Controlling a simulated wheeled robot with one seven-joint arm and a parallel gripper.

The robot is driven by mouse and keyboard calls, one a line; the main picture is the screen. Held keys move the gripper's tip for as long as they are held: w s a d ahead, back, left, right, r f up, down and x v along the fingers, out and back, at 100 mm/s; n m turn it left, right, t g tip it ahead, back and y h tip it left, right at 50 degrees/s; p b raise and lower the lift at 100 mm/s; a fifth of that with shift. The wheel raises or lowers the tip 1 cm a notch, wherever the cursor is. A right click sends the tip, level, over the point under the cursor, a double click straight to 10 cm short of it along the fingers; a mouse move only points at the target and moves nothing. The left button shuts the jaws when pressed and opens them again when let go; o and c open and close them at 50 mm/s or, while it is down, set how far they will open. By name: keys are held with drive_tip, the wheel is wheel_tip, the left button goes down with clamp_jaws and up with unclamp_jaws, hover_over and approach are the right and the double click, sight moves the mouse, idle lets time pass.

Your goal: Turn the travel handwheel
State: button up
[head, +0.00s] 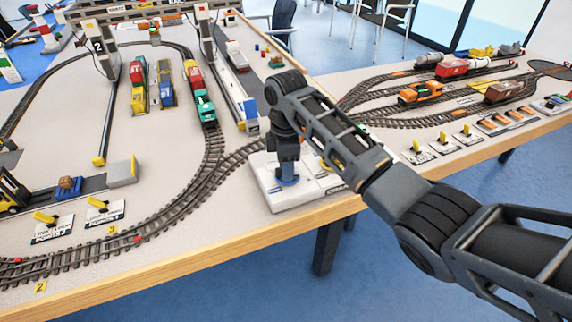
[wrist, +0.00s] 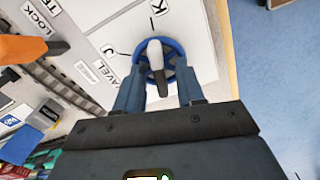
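The travel handwheel is a small blue wheel (wrist: 172,47) with a grey upright handle (wrist: 155,55), mounted on a white panel (wrist: 190,25) with printed labels; part of a "TRAVEL" label shows beside it. In the head view, a bit of the blue wheel (head: 288,181) shows at the base of my gripper (head: 287,168), which points down at it. In the wrist view, the two fingers of my gripper (wrist: 159,88) are apart, one on each side of the handle, over the near part of the wheel. I cannot tell whether they touch the rim.
An orange part (wrist: 22,48) stands left of the wheel in the wrist view. Curved track (head: 205,180) runs left of the panel, and the table's wooden edge (head: 240,240) is just in front. Yellow levers (head: 442,138) stand to the right. Trains (head: 200,95) stand at the back left.

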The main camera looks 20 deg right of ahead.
clamp_jaws()
drive_tip(key=shift+r+n, duration=0.1)
drive_tip(key=shift+n, duration=0.2)
idle(0.3)
drive_tip(key=n+p, duration=0.1)
drive_tip(key=n, duration=0.1)
drive_tip(key=shift+n, duration=0.3)
drive_tip(key=n+p, duration=0.1)
drive_tip(key=n, duration=0.2)
drive_tip(key=shift+n, duration=0.3)
drive_tip(key=n+p, duration=0.1)
drive_tip(key=n, duration=0.2)
drive_tip(key=shift+s, duration=0.1)
drive_tip(key=shift+n, duration=1.9)
